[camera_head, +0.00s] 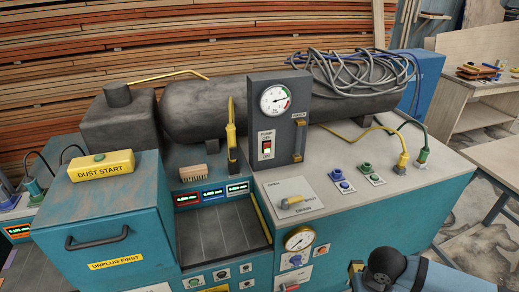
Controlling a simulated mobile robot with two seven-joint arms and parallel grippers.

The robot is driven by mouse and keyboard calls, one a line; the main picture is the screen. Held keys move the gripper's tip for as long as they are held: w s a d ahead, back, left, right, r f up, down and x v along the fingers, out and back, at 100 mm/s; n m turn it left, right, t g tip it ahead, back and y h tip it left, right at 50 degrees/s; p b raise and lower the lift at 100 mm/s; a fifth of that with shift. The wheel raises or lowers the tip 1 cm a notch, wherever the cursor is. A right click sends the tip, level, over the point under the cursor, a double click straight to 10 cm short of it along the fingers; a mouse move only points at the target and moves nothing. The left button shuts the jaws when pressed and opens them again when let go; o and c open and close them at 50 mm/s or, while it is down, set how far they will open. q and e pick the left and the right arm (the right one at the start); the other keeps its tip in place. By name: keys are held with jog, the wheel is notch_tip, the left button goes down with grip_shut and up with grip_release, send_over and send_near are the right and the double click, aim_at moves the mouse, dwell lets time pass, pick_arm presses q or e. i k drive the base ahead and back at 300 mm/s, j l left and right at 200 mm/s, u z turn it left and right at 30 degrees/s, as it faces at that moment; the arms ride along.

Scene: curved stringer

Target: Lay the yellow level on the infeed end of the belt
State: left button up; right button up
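I cannot pick out a yellow level with certainty. A thin yellow strip (261,219) runs along the right edge of a dark, lined recessed surface (218,236) in the teal machine. I cannot tell whether this surface is the belt, or which end is the infeed. A slim yellow-handled tool (231,125) stands upright behind the recess. Neither gripper shows clearly. A dark rounded part with a blue link at the bottom right may be my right arm, but no fingertips show there.
A teal box with a yellow DUST START block (101,165) stands at left. A wooden brush (192,173) lies behind the displays. A gauge panel (279,120) stands upright beside a dark tank (205,112) with coiled cables (362,72). The right worktop (440,178) is partly clear.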

aim_at(47, 265)
jog(key=k+j+u, duration=0.1)
jog(key=j, duration=0.6)
jog(key=k+j, duration=0.15)
jog(key=j, duration=0.55)
jog(key=k+j+u, duration=0.15)
jog(key=j, duration=0.5)
jog(key=j+u, duration=0.1)
jog(key=j, duration=0.6)
jog(key=j+u, duration=0.1)
jog(key=j, duration=0.85)
jog(key=i+j, duration=0.15)
jog(key=j, duration=0.2)
jog(key=i+j, duration=0.2)
jog(key=j, duration=0.15)
jog(key=i+j+u, duration=0.1)
jog(key=j, duration=0.25)
